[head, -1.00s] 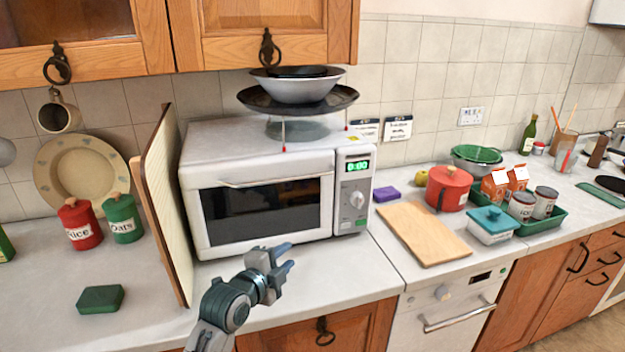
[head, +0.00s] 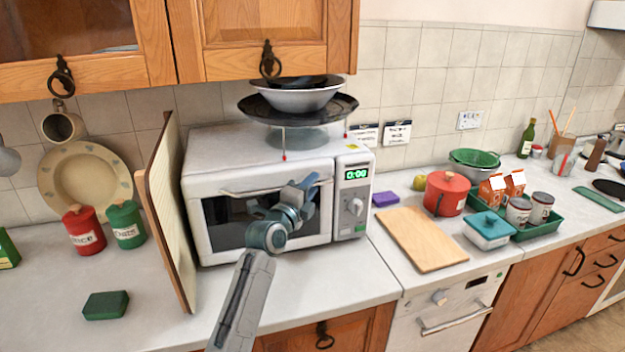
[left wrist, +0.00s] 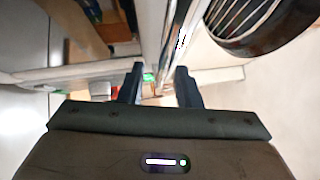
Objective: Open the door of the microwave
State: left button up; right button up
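The white microwave (head: 262,141) stands on the counter with its door (head: 222,212) shut. A silver handle (head: 242,191) runs along the top of the door. My left gripper (head: 303,186) is in front of the door, at the right end of the handle, and hides part of the dark window. In the left wrist view its two fingers (left wrist: 160,72) are apart. A pale metallic strip passes between or just beyond them; I cannot tell whether they touch the handle. My right gripper is in neither view.
A wooden board (head: 160,205) stands upright close to the microwave's left side. A dark pan (head: 262,108) and a bowl (head: 300,100) are stacked above the microwave. A cutting board (head: 420,238) lies to the right. The counter directly in front is clear.

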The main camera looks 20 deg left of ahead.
pick_arm(q)
jog(key=shift+w+d+r, duration=0.1)
jog(key=shift+w, duration=0.35)
grip_shut()
